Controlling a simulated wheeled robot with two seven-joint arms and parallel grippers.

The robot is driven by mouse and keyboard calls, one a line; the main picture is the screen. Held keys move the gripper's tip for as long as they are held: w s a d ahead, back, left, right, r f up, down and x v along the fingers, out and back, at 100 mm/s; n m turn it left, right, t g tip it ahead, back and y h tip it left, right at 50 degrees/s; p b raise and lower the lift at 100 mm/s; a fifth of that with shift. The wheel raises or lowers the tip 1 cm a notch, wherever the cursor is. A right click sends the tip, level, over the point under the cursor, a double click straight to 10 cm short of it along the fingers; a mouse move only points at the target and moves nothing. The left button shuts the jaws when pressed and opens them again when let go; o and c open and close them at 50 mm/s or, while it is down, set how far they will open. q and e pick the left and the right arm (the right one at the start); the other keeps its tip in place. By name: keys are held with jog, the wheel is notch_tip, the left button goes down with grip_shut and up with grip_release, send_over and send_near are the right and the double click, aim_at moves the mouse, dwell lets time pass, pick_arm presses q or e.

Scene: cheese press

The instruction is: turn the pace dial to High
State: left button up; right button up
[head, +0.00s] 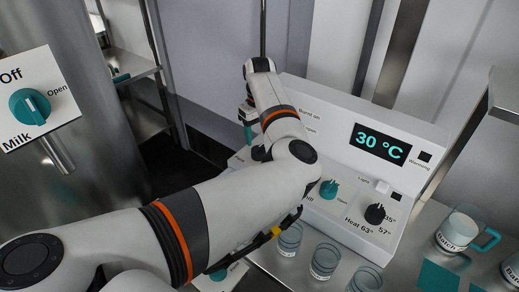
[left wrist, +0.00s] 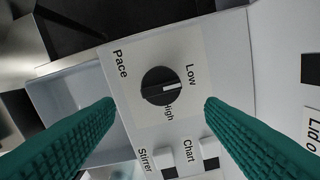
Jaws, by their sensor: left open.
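The black round pace dial (left wrist: 162,86) sits on a white plate in the left wrist view. Its white pointer mark faces right in that picture, towards the word Low. The word High is below the dial and partly covered by it. My left gripper (left wrist: 159,102) is open, with one teal finger on each side of the dial and clear gaps between. In the head view the left gripper (head: 248,131) hangs at the left end of the white console. My right gripper does not show.
Stirrer and Chart switches (left wrist: 211,147) lie close below the dial. The console has a display reading 30 °C (head: 382,144), a teal knob (head: 329,189) and a black heat knob (head: 375,214). Glass cups (head: 325,262) stand in front. A milk valve knob (head: 30,106) is at left.

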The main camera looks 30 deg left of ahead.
aim_at(257, 148)
pick_arm(q)
notch_tip(257, 148, down, 5)
jog(key=shift+w+f, duration=0.1)
jog(key=shift+f, duration=0.9)
jog(key=c, duration=1)
jog(key=shift+o, duration=0.2)
jog(key=shift+a+r+m+p, duration=0.1)
jog(key=shift+r+m+p, duration=0.15)
jog(key=shift+p, duration=0.65)
jog(key=m+p, duration=0.4)
jog(key=p, duration=0.1)
jog(key=m+p, duration=0.4)
jog(key=p, duration=0.1)
jog(key=shift+s+a+m+p, duration=0.15)
jog(key=shift+s+m+p, duration=0.05)
jog(key=shift+m+p, duration=0.2)
jog(key=m+p, duration=0.2)
jog(key=m, duration=0.2)
jog(key=shift+a+f+p, duration=0.1)
jog(key=shift+p, duration=0.3)
jog(key=m+p, duration=0.1)
jog(key=m, duration=0.3)
jog(key=shift+w, duration=0.1)
jog(key=shift+m, duration=0.35)
